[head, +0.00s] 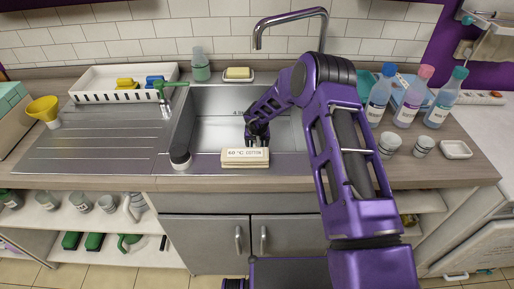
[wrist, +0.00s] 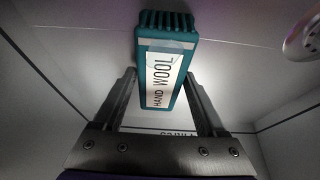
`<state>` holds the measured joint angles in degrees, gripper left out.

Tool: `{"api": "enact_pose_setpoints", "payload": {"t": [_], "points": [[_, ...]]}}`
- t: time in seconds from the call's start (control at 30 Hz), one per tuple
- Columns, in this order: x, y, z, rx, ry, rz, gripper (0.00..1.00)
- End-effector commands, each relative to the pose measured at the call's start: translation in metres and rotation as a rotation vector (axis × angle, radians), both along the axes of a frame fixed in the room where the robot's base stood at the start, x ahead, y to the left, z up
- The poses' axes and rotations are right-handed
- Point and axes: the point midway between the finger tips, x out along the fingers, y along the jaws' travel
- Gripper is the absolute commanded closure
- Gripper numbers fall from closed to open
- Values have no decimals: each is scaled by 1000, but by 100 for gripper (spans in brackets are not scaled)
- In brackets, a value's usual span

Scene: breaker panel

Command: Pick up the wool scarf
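A teal block-like bundle with ribbed or fringed edges at one end and a white label reading "HAND WOOL" (wrist: 162,72) shows in the wrist view; I take it for the wool scarf. It lies between the two fingers of my gripper (wrist: 160,78), one on each side and very close to it. I cannot tell whether they press on it. In the head view my gripper (head: 258,134) reaches down into the front part of the sink (head: 220,112). The bundle is hidden there.
A cream block labelled "60 °C COTTON" (head: 245,157) and a dark-capped jar (head: 180,157) stand at the sink's front edge. The tap (head: 290,16) arches over the sink's back. Several bottles (head: 405,104) stand at the right. The ribbed drainboard (head: 90,145) is largely clear.

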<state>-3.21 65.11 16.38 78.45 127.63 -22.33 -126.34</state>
Motion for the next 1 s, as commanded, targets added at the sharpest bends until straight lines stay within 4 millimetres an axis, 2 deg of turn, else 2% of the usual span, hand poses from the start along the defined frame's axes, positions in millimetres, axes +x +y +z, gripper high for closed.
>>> {"api": "enact_pose_setpoints", "payload": {"t": [0.03, 0.3, 0.37, 0.57, 0.67, 1.0], "points": [[0, 0, 0, 0, 0, 0, 37], [0, 0, 0, 0, 0, 0, 85], [0, 0, 0, 0, 0, 0, 94], [0, 0, 1, 0, -1, -1, 94], [0, 0, 9, 2, -1, -1, 94], [1, 0, 73, 3, -3, -2, 94]]}}
